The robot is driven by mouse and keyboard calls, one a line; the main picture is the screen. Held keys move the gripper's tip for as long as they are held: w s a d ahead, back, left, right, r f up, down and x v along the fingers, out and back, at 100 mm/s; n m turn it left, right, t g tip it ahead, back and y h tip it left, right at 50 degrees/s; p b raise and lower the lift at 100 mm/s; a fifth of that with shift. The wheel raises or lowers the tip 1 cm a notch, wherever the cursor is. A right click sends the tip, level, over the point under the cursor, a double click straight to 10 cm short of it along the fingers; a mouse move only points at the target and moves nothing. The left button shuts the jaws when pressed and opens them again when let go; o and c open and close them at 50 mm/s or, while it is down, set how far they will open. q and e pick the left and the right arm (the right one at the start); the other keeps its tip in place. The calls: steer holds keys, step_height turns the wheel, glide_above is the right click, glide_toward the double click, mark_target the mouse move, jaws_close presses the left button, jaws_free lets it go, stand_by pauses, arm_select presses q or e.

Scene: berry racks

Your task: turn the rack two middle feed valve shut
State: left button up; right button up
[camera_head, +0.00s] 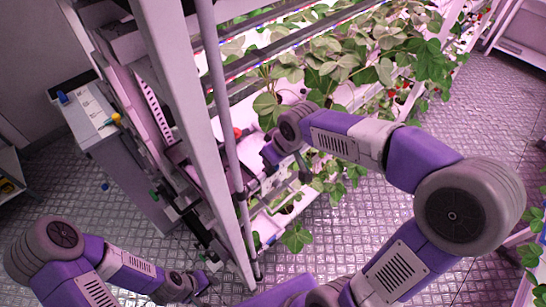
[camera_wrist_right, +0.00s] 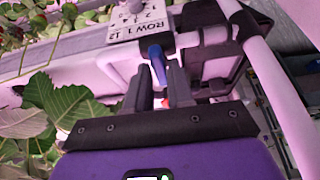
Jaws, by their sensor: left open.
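In the right wrist view a blue lever (camera_wrist_right: 157,66) stands between the dark fingertips of my right gripper (camera_wrist_right: 159,72), below a white row label. The fingers lie close on both sides of it. I cannot tell whether they touch it. A small red part (camera_wrist_right: 166,102) shows between the fingers. In the head view my right gripper (camera_head: 268,160) reaches to the rack's upright posts, its fingertips partly hidden. The lever is not clear there. My left gripper (camera_head: 203,282) is open and empty, low by the foot of the rack.
The rack frame (camera_head: 185,110) with leafy plants (camera_head: 340,55) fills the middle. A red knob (camera_head: 238,132) is on it. A grey cabinet (camera_head: 120,165) with blue and yellow parts on top stands left. The textured metal floor (camera_head: 495,110) is clear at right.

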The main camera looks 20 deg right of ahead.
steer(key=shift+o, duration=1.4)
steer(key=shift+r, duration=0.1)
steer(key=a+p+v, duration=0.1)
steer(key=v, duration=0.6)
steer(key=shift+d+r, duration=0.2)
steer(key=shift+d, duration=0.35)
steer(key=shift+s, duration=0.1)
